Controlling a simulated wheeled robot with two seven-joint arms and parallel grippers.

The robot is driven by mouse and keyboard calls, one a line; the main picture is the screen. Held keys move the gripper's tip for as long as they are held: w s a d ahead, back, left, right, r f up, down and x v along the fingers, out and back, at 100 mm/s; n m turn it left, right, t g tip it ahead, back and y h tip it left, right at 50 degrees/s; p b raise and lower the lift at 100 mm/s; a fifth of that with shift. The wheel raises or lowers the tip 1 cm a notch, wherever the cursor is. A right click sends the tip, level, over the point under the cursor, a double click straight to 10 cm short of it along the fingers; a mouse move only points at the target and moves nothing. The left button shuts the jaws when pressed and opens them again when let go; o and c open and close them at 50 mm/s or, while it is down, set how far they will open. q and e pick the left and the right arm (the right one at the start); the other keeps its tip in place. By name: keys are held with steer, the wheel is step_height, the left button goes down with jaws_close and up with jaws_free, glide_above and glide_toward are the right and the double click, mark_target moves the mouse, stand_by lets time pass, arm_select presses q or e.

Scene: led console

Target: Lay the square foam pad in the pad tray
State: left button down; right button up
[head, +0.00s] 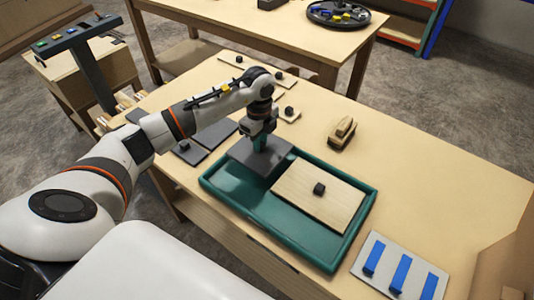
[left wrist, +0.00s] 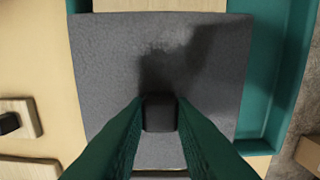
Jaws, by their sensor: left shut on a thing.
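The square foam pad is dark grey with a black knob; it shows in the head view (head: 268,160) and fills much of the left wrist view (left wrist: 110,75). My left gripper (head: 264,138) is shut on its knob, with the green fingers on both sides of it in the left wrist view (left wrist: 159,113). The pad is roughly level over the far left end of the green pad tray (head: 222,190), which also shows in the left wrist view (left wrist: 286,70). I cannot tell whether the pad touches the tray. My right gripper is not in view.
A pale wooden plate (head: 300,200) with a black knob lies in the tray's right part. Other dark pads (head: 210,134) and small knobbed wooden plates (head: 285,115) lie behind. A wooden block (head: 342,132) and a board with blue strips (head: 378,266) are to the right.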

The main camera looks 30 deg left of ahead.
arm_select(q)
steer(key=f, duration=0.3)
steer(key=shift+d+f+p, duration=0.2)
steer(key=shift+f+p, duration=0.1)
steer(key=shift+f, duration=0.05)
steer(key=shift+a+f, duration=0.1)
steer(key=shift+f, duration=0.1)
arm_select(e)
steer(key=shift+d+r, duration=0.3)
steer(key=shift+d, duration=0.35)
arm_select(q)
steer(key=shift+f, duration=0.1)
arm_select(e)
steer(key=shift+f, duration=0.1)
arm_select(q)
steer(key=c, duration=1.2)
jaws_free()
steer(key=shift+c, duration=0.2)
step_height(320, 180, up, 12)
steer(key=shift+r+b, duration=0.2)
steer(key=shift+b, duration=0.8)
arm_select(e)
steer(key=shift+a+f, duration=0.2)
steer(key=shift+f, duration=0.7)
arm_select(q)
steer(key=shift+f, duration=0.1)
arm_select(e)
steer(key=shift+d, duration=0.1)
